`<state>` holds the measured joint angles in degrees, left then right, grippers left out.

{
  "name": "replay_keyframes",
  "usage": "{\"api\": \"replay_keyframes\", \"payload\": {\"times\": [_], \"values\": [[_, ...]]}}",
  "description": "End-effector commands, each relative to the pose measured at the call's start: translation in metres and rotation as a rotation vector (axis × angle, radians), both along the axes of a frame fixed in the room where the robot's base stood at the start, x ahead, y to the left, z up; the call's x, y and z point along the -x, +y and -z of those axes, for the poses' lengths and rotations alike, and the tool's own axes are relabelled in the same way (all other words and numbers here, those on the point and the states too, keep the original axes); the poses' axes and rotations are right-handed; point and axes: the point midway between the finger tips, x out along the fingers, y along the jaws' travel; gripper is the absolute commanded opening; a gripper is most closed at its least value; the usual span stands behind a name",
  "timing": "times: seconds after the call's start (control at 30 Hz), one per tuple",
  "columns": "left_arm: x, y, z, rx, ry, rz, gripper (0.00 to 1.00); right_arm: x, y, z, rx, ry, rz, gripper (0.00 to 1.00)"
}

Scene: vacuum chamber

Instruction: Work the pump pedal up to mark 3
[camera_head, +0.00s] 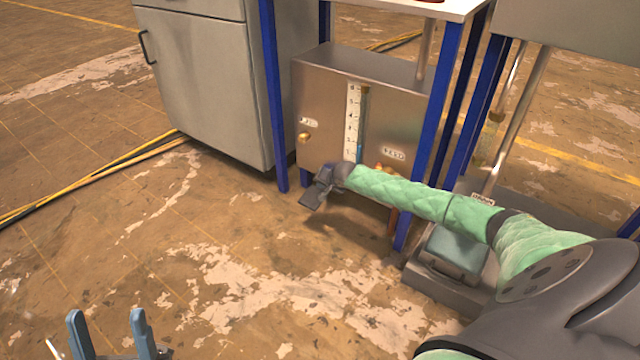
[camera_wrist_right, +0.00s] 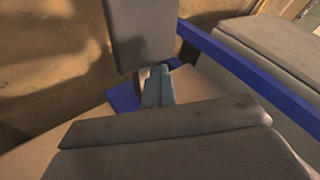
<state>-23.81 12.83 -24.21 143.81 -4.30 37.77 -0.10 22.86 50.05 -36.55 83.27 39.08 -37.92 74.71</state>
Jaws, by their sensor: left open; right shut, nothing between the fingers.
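The pump pedal (camera_head: 455,250) is a teal-grey plate on a dark base at the lower right, partly hidden by my right arm. A metal box (camera_head: 330,100) carries a white numbered scale (camera_head: 352,115) with a thin tube beside it. Blue shows low in the tube; the exact level against the marks is too small to read. My right gripper (camera_head: 315,193) is shut and empty in front of the box's lower part, left of and apart from the pedal. Its closed fingers show in the right wrist view (camera_wrist_right: 158,86). My left gripper (camera_head: 108,325) is open and empty at the lower left.
Blue frame legs (camera_head: 272,95) stand around the box. A grey cabinet (camera_head: 205,85) stands to its left. Brass fittings (camera_head: 304,136) and small labels are on the box front. Yellow and black cables (camera_head: 95,180) cross the floor at left. The floor at centre is clear.

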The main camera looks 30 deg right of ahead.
Motion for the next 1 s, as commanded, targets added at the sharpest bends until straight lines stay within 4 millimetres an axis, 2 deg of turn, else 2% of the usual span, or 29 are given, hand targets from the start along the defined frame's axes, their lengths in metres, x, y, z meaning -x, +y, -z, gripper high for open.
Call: {"api": "replay_keyframes", "payload": {"times": [0.73, 1.0], "values": [[0.000, 0.000, -0.039, 0.000, 0.000, 0.000, 0.55, 0.001, 0.002, -0.027, -0.004, 0.003, -0.004, 0.00], [0.000, 0.000, -0.042, 0.000, 0.000, 0.000, 0.55, 0.000, -0.001, -0.030, -0.002, 0.001, -0.002, 0.00]]}}
